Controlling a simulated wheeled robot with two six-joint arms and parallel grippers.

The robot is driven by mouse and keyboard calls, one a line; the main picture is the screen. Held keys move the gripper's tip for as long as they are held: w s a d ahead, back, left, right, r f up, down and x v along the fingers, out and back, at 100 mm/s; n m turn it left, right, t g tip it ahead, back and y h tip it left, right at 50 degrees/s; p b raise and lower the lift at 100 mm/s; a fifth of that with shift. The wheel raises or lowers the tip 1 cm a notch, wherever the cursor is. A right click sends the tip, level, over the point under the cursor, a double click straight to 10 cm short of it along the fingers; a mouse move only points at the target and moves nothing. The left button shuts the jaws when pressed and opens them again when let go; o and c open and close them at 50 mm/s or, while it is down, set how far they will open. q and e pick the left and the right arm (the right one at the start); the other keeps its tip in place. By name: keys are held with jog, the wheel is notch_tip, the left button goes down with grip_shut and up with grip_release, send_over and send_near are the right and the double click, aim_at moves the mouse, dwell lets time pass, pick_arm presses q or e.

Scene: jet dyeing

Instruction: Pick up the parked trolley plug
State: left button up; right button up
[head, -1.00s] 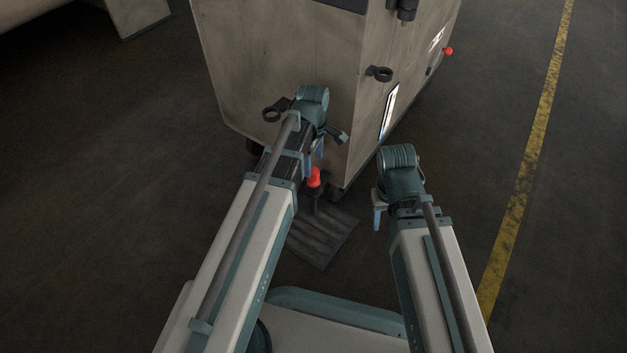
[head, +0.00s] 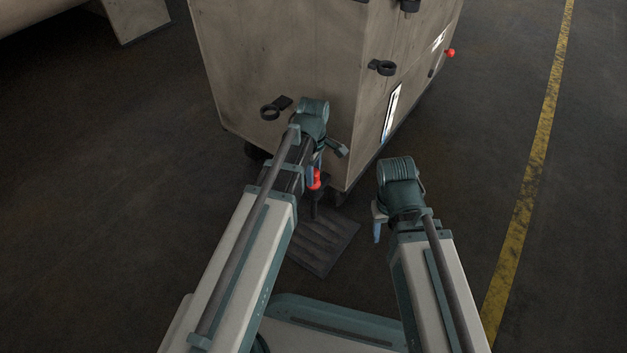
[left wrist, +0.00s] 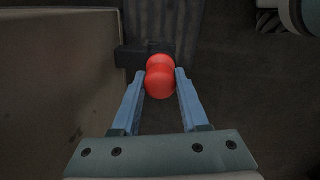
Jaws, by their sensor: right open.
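The red plug (head: 314,182) stands upright in a black holder (head: 316,210) near the cabinet's bottom corner. In the left wrist view the red plug (left wrist: 160,78) shows as a rounded red shape with the dark holder (left wrist: 130,57) behind it. My left gripper (left wrist: 160,75) is open, with a blue finger on either side of the plug and narrow gaps to it. In the head view my left gripper (head: 318,165) is partly hidden by its own arm. My right gripper (head: 377,228) is open and empty, to the right of the plug and apart from it.
A large beige cabinet (head: 275,60) with black ring brackets (head: 382,67) and a red knob (head: 450,53) stands directly behind the grippers. A ribbed dark mat (head: 325,243) lies on the floor. A yellow line (head: 525,190) runs along the right, with free floor beside it.

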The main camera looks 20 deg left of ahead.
pick_arm(q)
grip_shut()
notch_tip(320, 180, up, 10)
jog(key=p, duration=1)
